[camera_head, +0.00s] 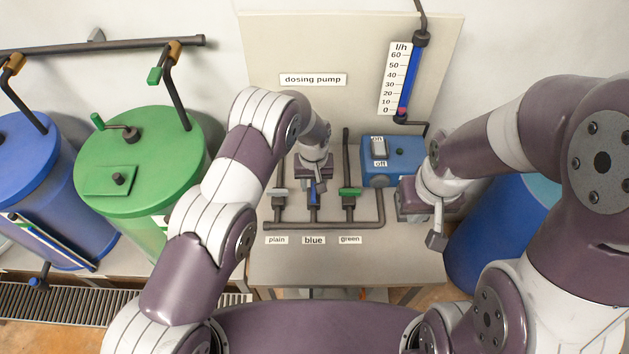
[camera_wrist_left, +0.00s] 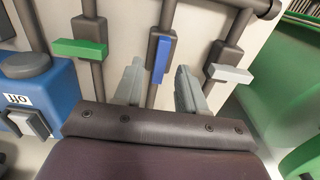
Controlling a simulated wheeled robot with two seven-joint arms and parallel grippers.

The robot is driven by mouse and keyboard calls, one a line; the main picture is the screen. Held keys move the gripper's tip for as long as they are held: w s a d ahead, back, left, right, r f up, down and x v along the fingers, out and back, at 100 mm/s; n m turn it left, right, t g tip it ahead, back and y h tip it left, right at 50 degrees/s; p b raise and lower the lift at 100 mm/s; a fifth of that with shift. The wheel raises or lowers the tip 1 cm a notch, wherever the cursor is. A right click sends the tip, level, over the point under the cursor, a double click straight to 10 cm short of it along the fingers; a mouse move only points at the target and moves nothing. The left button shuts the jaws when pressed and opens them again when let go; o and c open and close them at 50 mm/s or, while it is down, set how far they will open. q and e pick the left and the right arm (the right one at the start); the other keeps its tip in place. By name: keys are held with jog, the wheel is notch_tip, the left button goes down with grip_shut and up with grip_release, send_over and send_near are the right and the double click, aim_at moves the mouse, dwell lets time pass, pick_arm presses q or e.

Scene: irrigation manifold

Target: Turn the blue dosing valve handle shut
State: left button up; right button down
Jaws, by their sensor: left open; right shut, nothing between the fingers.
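The blue dosing valve handle (camera_head: 313,193) stands over the label "blue" on the manifold at the table's middle. In the left wrist view the blue handle (camera_wrist_left: 161,60) lies lengthwise along its pipe. My left gripper (camera_head: 314,177) is open just above it. In the left wrist view its fingers (camera_wrist_left: 160,88) stand on either side of the blue handle, with a gap visible on both sides. My right gripper (camera_head: 436,240) is shut and empty, to the right, near the blue pump box.
A green handle (camera_wrist_left: 80,49) and a white handle (camera_wrist_left: 230,73) lie crosswise on the neighbouring valves. The blue pump box (camera_head: 391,157) has an on/off switch. A flow gauge (camera_head: 398,80) hangs behind, its pink marker near 0. Green (camera_head: 140,165) and blue tanks stand left.

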aim_at(313, 193)
pick_arm(q)
jog(key=shift+a+f, duration=0.1)
jog(key=shift+f, duration=1.1)
grip_shut()
